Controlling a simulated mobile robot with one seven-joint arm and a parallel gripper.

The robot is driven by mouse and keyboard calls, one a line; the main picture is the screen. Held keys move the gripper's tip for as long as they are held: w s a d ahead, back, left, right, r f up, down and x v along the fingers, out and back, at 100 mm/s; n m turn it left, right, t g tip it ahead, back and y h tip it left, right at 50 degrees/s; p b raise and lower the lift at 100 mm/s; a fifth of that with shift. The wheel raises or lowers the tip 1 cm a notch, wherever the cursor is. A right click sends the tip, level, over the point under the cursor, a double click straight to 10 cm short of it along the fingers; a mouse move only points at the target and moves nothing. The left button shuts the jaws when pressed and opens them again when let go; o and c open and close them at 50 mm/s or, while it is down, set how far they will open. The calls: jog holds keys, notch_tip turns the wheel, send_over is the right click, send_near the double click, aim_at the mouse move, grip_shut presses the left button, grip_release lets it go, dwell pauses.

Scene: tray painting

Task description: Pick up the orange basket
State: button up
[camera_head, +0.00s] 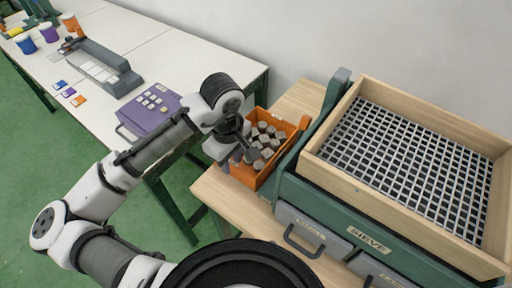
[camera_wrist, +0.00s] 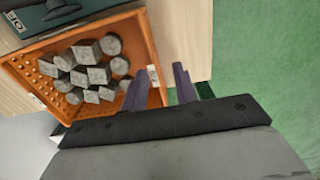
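The orange basket (camera_head: 243,176) stands on the wooden bench top, left of the sieve, and holds several grey stone-like pieces. In the wrist view the basket (camera_wrist: 148,40) fills the upper left, with a small white label on its near right wall. My gripper (camera_wrist: 159,88) is open. One dark finger appears over the inside of the basket and the other outside, with the basket wall between them in the picture. Contact with the wall cannot be told. In the head view my gripper (camera_head: 238,156) is at the basket's left side, and my wrist hides part of that side.
The green sieve unit (camera_head: 330,212) with its wooden-framed mesh (camera_head: 405,150) stands close to the basket's right. A white table (camera_head: 165,50) at left carries a purple box (camera_head: 150,106), a grey tray device (camera_head: 105,67) and coloured pots. Green floor lies below.

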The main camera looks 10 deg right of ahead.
aim_at(234, 177)
jog(key=shift+w+f+p, duration=0.2)
jog(key=shift+f+p, duration=0.05)
jog(key=shift+f, duration=1.25)
jog(key=shift+w+f+p, duration=0.2)
jog(key=shift+f+p, duration=0.05)
jog(key=shift+f, duration=1.25)
jog(key=shift+c, duration=0.3)
grip_shut()
